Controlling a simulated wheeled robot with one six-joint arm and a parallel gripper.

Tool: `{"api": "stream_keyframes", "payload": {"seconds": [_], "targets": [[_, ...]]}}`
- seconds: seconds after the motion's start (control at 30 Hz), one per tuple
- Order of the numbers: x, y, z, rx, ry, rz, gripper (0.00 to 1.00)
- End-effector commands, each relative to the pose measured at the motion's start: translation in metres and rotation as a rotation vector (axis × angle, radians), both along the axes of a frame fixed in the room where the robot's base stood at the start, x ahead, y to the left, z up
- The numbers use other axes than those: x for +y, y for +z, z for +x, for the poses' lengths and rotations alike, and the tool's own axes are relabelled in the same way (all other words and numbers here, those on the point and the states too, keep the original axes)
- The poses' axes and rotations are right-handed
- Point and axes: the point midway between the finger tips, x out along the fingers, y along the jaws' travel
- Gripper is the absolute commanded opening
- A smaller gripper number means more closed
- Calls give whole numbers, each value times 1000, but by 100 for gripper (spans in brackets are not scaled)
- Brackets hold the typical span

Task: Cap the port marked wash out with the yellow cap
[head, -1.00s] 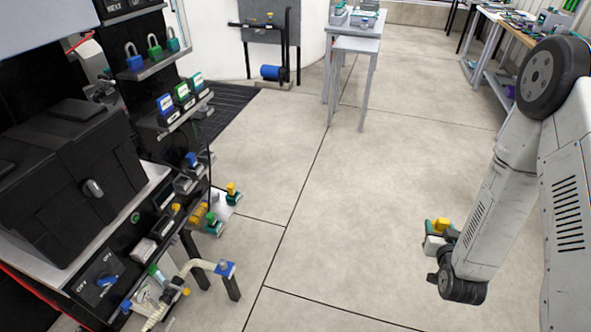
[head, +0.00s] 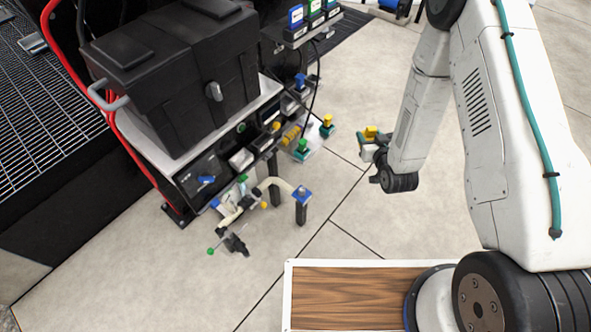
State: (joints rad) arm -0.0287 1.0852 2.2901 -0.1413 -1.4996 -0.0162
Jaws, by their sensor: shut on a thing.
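My gripper (head: 371,142) is at the end of my arm, right of the bench and above the floor. It is shut on the yellow cap (head: 371,131), which shows as a small yellow block among green and grey parts at the jaws. The gripper is apart from all of these. No wash out marking is readable.
A black case (head: 178,75) sits on the bench (head: 155,150), with a red hose (head: 110,100) at its left. A small green-ended handle (head: 211,251) sticks out low in front. Open floor (head: 365,225) lies between the bench and my arm.

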Motion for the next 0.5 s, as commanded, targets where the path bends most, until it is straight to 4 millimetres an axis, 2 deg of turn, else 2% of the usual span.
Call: {"api": "stream_keyframes", "payload": {"seconds": [0.03,0.1,0.3,0.4,0.5], "targets": [[25,-23,8,3,75,4,23],[60,-53,18,4,183,8,23],[145,-134,20,1,474,6,23],[174,-167,14,-4,587,1,23],[193,-190,7,-7,669,-7,23]]}}
